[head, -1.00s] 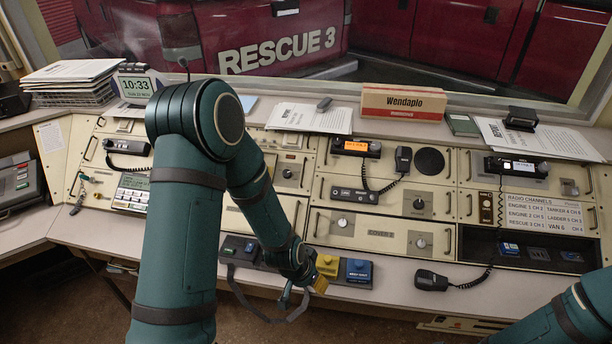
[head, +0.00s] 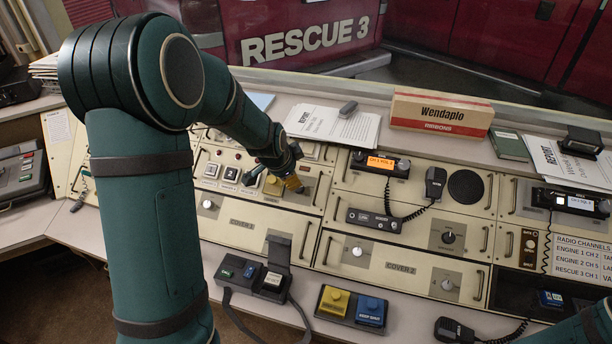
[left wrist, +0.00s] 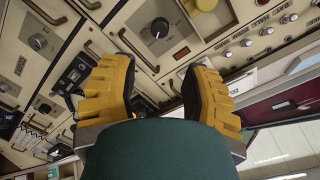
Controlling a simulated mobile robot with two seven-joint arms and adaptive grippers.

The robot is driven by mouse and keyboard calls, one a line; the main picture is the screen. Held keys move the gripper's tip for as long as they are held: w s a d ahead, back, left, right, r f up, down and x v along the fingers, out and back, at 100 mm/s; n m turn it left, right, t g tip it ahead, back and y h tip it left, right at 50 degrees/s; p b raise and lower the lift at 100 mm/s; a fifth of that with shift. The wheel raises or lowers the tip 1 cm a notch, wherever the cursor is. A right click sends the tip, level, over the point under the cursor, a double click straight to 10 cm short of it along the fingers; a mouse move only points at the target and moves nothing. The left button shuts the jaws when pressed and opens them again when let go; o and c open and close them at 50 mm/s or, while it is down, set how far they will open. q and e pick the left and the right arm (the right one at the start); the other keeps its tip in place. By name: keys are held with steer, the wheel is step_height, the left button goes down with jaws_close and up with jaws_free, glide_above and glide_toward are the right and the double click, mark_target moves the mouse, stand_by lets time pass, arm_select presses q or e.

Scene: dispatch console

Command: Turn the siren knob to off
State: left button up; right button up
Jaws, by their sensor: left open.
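My left gripper (head: 284,184) is open and empty over the left-centre console panel, right of the square push buttons. It covers part of that panel in the head view, and the knob there is hidden behind it. In the left wrist view, the two yellow fingers (left wrist: 157,85) are spread apart. A black round knob (left wrist: 159,28) on a grey plate is beyond the fingertips, near the top middle, and not touched. Its label and pointer setting are too small to read, so I cannot confirm it is the siren knob. My right gripper is out of view.
Square push buttons (head: 230,174) are left of the gripper. An orange-lit radio (head: 380,163) with a corded handset (head: 435,183) is to the right. Papers (head: 333,124) and a Wendaplo box (head: 441,111) are on the shelf. A yellow-and-blue button box (head: 351,307) is at the front edge.

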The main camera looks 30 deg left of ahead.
mark_target(299, 189)
arm_select(q)
steer(key=b+x, duration=0.3)
steer(key=x, duration=1)
steer(key=shift+w+f, duration=0.15)
steer(key=shift+f, duration=0.1)
jaws_close()
